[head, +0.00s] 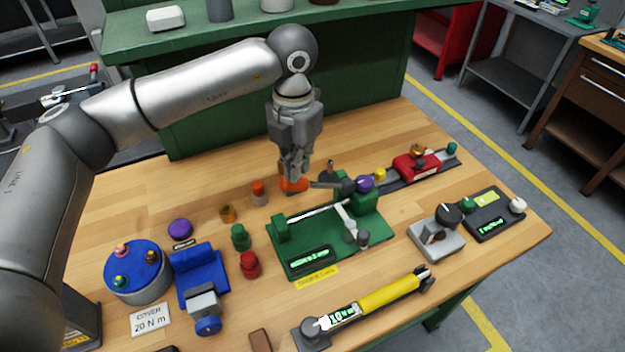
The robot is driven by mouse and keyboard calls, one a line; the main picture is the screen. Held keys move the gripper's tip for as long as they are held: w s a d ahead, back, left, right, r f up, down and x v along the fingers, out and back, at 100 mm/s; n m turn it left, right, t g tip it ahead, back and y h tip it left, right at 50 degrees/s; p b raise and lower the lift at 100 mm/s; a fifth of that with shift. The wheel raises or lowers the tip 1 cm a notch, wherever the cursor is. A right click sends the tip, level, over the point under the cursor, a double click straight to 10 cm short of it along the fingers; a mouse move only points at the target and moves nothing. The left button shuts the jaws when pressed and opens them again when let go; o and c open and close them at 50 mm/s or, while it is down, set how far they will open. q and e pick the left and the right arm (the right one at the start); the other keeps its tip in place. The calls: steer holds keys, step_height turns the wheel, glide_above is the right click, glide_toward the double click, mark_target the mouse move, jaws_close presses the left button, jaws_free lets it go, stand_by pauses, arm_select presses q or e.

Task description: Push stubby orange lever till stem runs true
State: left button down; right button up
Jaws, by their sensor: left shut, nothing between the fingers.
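My left gripper (294,173) points down over the table with its fingers closed and nothing held. Its tips are at an orange piece (296,186), which they partly hide; I cannot tell whether they touch. A green fixture (378,245) stands just in front, carrying a thin pale rod (318,213), likely the stem, and a grey crank (349,224). A green-lit display (309,260) is on its front. My right gripper is out of view.
A grey post with an orange cap (259,193) stands left of the gripper. Red (250,265) and green (240,237) knobs stand left of the fixture. A yellow-handled torque tool (388,294) lies in front. A rail with a red block (416,166) is at right.

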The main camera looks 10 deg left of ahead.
arm_select(q)
steer(key=shift+f, duration=0.2)
steer(key=shift+s+a+f+b, duration=0.2)
steer(key=shift+a+f+b, duration=0.1)
steer(key=shift+f+b, duration=0.35)
steer(key=shift+r, duration=0.1)
